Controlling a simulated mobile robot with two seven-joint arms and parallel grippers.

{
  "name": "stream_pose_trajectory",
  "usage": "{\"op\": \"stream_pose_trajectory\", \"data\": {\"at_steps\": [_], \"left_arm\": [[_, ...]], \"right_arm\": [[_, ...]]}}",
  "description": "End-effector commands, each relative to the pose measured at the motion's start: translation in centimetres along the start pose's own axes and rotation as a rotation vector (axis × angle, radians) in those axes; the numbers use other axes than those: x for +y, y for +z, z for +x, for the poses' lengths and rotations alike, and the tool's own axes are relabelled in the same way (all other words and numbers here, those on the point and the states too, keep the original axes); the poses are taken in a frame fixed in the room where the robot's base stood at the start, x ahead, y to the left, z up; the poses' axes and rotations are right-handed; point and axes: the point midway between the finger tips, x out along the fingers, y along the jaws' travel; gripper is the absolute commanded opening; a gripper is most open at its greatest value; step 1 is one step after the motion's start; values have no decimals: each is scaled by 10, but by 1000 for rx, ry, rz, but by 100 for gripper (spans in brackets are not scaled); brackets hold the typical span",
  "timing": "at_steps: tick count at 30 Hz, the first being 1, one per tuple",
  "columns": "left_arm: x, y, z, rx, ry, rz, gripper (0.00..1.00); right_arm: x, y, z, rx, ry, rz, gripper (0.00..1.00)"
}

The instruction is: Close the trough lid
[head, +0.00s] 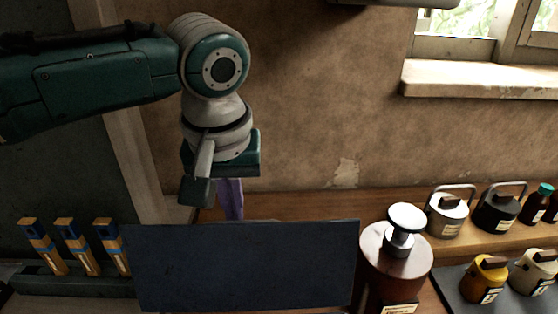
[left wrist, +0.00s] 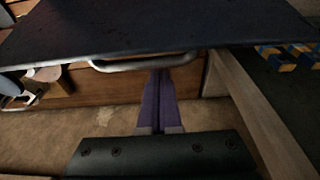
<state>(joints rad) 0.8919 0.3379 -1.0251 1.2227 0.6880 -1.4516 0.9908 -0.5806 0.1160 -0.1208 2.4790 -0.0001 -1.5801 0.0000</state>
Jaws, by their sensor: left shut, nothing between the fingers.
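The trough lid (head: 245,265) is a dark flat panel. It stands raised, its broad face towards me, in the lower middle of the head view. In the left wrist view the dark lid (left wrist: 170,22) spans the top, with a curved metal handle (left wrist: 125,66) along its edge. My left gripper (head: 231,214) points down behind the lid's upper edge, its purple fingers shut and empty. In the left wrist view the fingertips (left wrist: 159,78) are close to the handle; I cannot tell whether they touch. The trough itself is hidden. My right gripper is not in view.
A round brown container with a white knob (head: 404,243) stands close to the lid's right edge. Several lidded pots and bottles, including a yellow pot (head: 485,277), stand farther right. Several wooden blocks (head: 78,247) stand in a rack at the left. A brown wall (head: 320,110) rises behind.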

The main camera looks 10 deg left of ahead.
Motion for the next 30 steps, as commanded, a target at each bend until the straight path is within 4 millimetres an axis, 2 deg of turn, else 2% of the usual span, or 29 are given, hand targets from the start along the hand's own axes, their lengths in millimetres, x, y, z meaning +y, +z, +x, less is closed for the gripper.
{"op": "stream_pose_trajectory", "data": {"at_steps": [3,19,30], "left_arm": [[-1,6,-7,0,0,0,0],[0,9,-8,7,0,0,0],[0,10,-19,104,0,1,0]], "right_arm": [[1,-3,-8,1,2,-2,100],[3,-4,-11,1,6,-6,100],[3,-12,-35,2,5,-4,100]]}}
